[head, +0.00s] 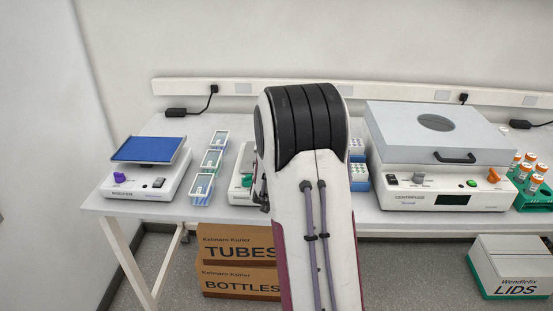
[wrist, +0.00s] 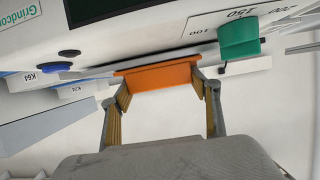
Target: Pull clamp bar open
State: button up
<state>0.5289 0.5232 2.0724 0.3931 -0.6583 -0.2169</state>
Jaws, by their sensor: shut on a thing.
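In the wrist view an orange bar (wrist: 158,76), which looks like the clamp bar, lies across the front of a white machine (wrist: 150,38). My gripper (wrist: 162,88) has its two yellow-padded fingers at the bar's left and right ends, shut on it. The machine shows a green knob (wrist: 239,38), a blue button (wrist: 69,53) and part of a dark screen. How far the bar stands from the machine's body is hard to tell. In the head view my arm hides my gripper, the bar and most of this machine.
A blue-topped shaker (head: 148,150) and tube trays (head: 212,160) stand left of my arm. Blue-and-white racks (head: 358,175) and a centrifuge (head: 440,180) stand close on the right. Orange-capped bottles (head: 528,168) are at the far right. Cartons (head: 238,262) lie below the bench.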

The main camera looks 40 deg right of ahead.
jog(key=shift+s+a, duration=0.6)
jog(key=shift+f, duration=0.1)
jog(key=o, duration=1.6)
jog(key=shift+a, duration=0.1)
jog(key=shift+s, duration=0.1)
jog(key=shift+s+a+r, duration=0.1)
jog(key=shift+r, duration=0.15)
jog(key=shift+v, duration=5.7)
